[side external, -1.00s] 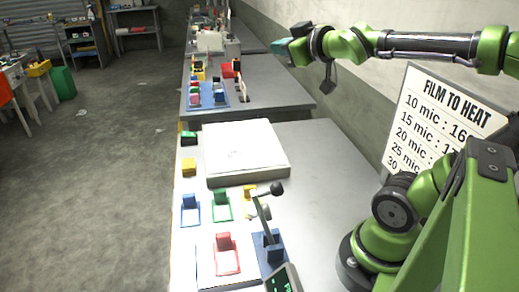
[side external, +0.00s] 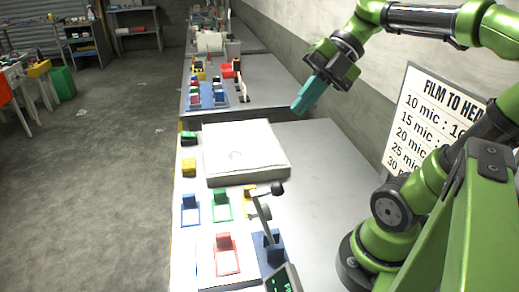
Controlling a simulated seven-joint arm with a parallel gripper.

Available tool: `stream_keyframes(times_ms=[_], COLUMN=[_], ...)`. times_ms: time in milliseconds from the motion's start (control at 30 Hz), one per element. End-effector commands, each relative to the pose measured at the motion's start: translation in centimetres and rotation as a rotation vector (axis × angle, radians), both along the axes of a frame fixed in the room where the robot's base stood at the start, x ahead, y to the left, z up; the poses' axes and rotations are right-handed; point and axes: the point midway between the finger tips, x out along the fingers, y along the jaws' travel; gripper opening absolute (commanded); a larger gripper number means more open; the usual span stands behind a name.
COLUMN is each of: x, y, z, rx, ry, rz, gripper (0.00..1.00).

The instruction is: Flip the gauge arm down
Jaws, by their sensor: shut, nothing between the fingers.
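The gauge arm (side external: 262,213) is a grey lever with a dark knob (side external: 277,188) at its top. It stands up at a slight tilt from a blue base (side external: 270,250) near the front of the table. A small dark display with green digits (side external: 283,280) sits just in front of the base, cut by the frame's bottom edge. My gripper (side external: 298,108) has teal fingers, shut and empty. It points down and left in the air, above and beyond the gauge arm, near the table's back edge, touching nothing.
A white box-like plate (side external: 243,148) lies on the table (side external: 322,170). Blue (side external: 190,212), green (side external: 220,206) and red (side external: 227,255) switch-like blocks stand left of the lever. A film-to-heat sign (side external: 432,125) stands at right. The table right of the plate is clear.

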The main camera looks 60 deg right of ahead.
Motion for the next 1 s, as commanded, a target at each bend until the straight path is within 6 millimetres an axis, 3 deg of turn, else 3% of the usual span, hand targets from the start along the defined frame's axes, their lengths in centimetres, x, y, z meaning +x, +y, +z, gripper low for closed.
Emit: stream_keyframes(times_ms=[100, 300, 767, 1000], x=[-3.1, -5.4, -5.4, -5.3], y=[-0.9, -1.5, -1.2, 0.8], z=[-1.4, -2.1, -2.5, -5.6], rx=[-0.083, -0.131, -0.127, -0.123], ry=[0.128, 0.232, 0.239, 0.242], rz=[0.091, 0.150, 0.144, 0.144], gripper=[0.00, 0.00, 0.00, 0.00])
